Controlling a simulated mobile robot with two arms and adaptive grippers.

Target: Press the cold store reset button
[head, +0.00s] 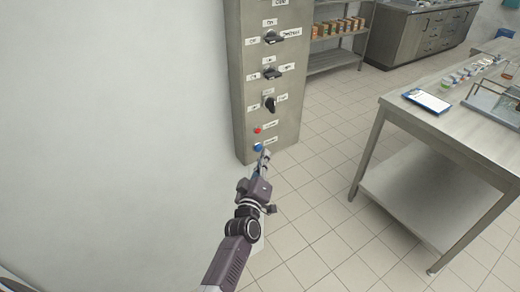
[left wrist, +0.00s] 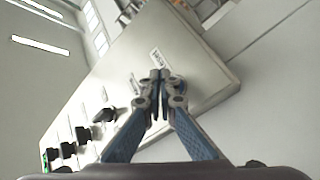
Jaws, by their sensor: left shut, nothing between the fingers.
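A tall grey control panel (head: 265,95) stands against the wall. Near its lower end are a red button (head: 258,130) and, below it, a blue button (head: 258,147), each with a small label I cannot read. I cannot tell from the labels which is the cold store reset. My left gripper (head: 264,156) is shut and empty, its tips right by the blue button in the head view. In the left wrist view my left gripper (left wrist: 160,76) points at the panel face (left wrist: 190,75), just below a white label (left wrist: 157,57); its tips hide what lies behind them. My right gripper is not in view.
Several black rotary switches, such as one (head: 270,104) above the buttons, stick out of the panel. A steel table (head: 450,125) with a tablet (head: 427,101) and small containers stands at the right. A shelf (head: 338,58) stands behind. Tiled floor between is clear.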

